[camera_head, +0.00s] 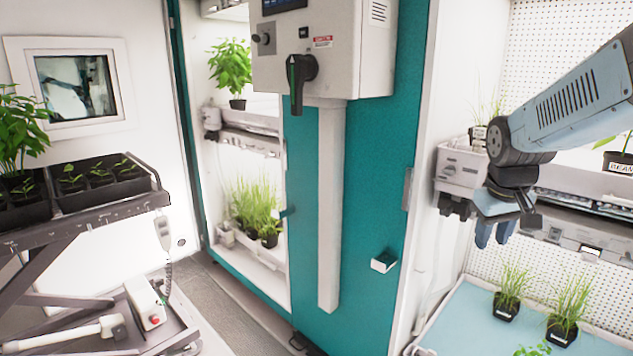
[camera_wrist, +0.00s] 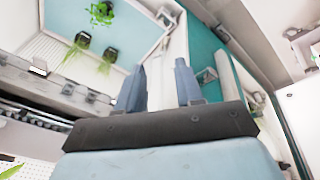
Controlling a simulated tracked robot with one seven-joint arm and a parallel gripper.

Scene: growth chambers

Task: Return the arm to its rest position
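My arm reaches in from the right edge in the head view, bent downward at the wrist. My gripper (camera_head: 495,232) hangs in front of the open chamber on the right, above and left of its blue shelf. In the wrist view my gripper (camera_wrist: 160,85) shows two blue-grey fingers standing apart with nothing between them. It is open and empty, and no object touches it.
Potted grass (camera_head: 509,292) stands on the blue shelf (camera_head: 465,315). A white box (camera_head: 461,167) is fixed close behind my gripper. The teal cabinet wall (camera_head: 375,190) stands left of it. A cart with a seedling tray (camera_head: 105,192) is at the far left.

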